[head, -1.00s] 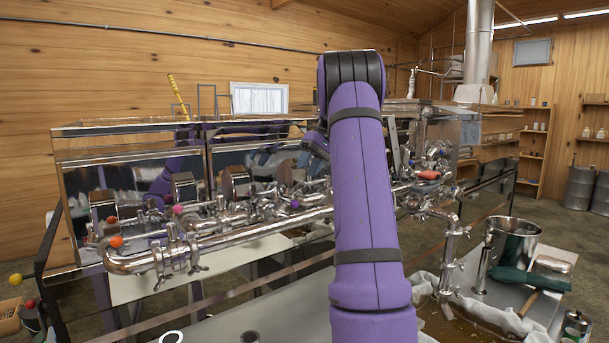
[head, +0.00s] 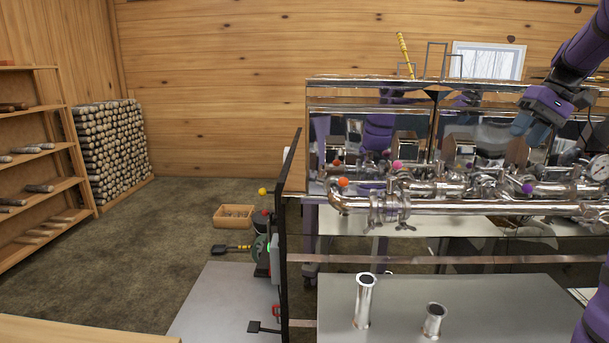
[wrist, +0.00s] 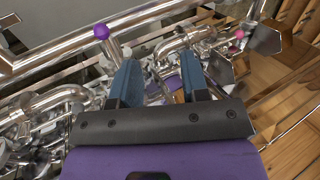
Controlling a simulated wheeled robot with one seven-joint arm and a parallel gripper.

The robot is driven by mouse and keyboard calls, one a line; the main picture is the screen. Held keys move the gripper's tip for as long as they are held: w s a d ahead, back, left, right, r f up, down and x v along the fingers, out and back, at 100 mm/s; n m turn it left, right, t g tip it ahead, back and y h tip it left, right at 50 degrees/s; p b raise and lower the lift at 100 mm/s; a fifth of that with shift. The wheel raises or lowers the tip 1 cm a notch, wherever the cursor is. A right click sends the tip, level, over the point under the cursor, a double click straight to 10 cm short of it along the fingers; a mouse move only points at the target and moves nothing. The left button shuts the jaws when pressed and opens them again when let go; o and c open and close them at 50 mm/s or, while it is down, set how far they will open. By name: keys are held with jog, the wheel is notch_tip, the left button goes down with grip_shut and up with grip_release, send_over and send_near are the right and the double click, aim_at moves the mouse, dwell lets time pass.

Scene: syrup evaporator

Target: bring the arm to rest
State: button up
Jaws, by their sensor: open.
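My purple arm (head: 588,45) comes in at the upper right of the head view. My gripper (head: 528,124) hangs at its end, in front of the shiny evaporator pan (head: 350,98) and above the pipework (head: 440,205). In the wrist view, my gripper (wrist: 160,88) shows two blue fingers spread apart. Nothing is between them. Beyond the fingers are steel pipes, a purple knob (wrist: 101,32) and a pink knob (wrist: 239,34). I cannot tell exactly how far the fingertips are from the pipes.
A grey table (head: 470,305) with two short metal tubes (head: 363,300) stands in front of the pipework. A black upright panel edge (head: 283,240) stands at its left. A wooden crate (head: 234,215) is on the floor, and stacked logs (head: 112,150) and shelves (head: 40,150) are far left. Open floor lies between.

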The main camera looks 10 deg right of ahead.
jog(key=s+a+r+h, duration=0.1)
jog(key=s+a, duration=0.2)
jog(key=a, duration=0.4)
jog(key=s+a+n+h, duration=0.1)
jog(key=s+a, duration=0.2)
jog(key=a, duration=0.5)
jog(key=s+a+r+h, duration=0.1)
jog(key=s+a, duration=0.2)
jog(key=a, duration=0.4)
jog(key=s+a+f+t+h, duration=0.1)
jog(key=s+a+f+t, duration=0.1)
jog(key=s+a+f, duration=0.2)
jog(key=s+a+f+n+t+h, duration=0.1)
jog(key=s+a+f, duration=0.3)
jog(key=s, duration=0.5)
jog(key=shift+s+a+n+t, duration=0.3)
jog(key=shift+s+a+t, duration=0.15)
jog(key=shift+a, duration=0.6)
